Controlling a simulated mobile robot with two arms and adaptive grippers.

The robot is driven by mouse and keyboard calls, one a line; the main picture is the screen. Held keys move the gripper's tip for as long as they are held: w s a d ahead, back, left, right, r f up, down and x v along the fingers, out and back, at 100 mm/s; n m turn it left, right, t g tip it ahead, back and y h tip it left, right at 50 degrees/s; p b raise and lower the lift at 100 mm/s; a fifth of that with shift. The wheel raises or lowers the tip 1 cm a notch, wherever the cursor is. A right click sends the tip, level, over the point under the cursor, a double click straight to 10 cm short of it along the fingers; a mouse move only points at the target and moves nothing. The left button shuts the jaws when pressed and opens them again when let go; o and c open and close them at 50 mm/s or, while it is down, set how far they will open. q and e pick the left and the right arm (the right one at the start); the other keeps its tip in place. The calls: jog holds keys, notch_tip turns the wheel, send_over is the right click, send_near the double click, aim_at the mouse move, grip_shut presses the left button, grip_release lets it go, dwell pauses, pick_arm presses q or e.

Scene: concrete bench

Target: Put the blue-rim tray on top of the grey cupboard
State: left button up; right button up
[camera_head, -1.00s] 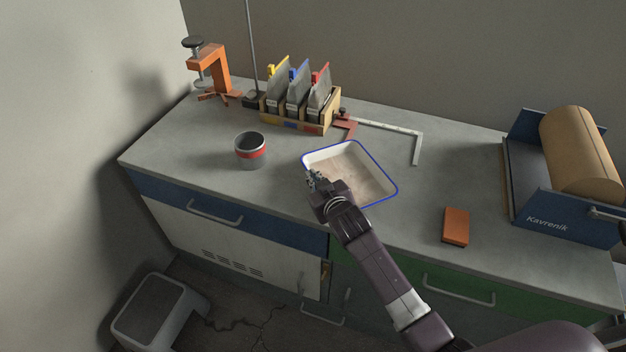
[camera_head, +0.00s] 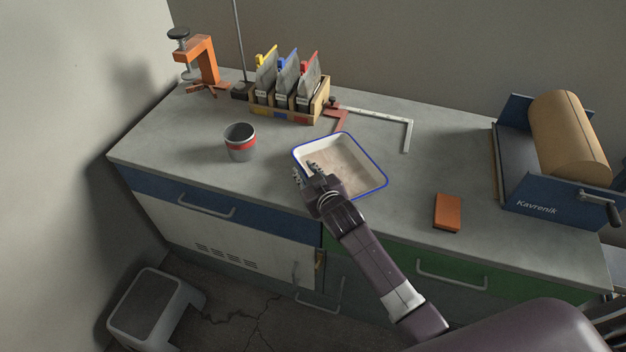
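The blue-rim tray (camera_head: 360,168) lies flat on the grey bench top, near the middle. It is white inside with a brownish, stained-looking floor. My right gripper (camera_head: 306,172) is at the tray's left front corner, seen from above and behind. Its two fingers are spread apart, one outside the rim and one over the inside. I cannot tell whether they touch the tray. The gripper and wrist hide part of the tray's front left edge. I cannot make out a separate grey cupboard in this view. My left gripper is not in view.
A grey can with a red band (camera_head: 240,142) stands left of the tray. Behind are a file rack (camera_head: 290,112), an orange clamp (camera_head: 205,62) and a metal square (camera_head: 408,135). An orange block (camera_head: 447,212) and a paper-roll holder (camera_head: 555,205) are at right. A stool (camera_head: 150,305) stands on the floor.

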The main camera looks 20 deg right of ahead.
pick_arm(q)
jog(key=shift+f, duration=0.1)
pick_arm(e)
jog(key=v, duration=1.1)
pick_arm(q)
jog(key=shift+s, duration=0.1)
pick_arm(e)
jog(key=shift+s, duration=0.1)
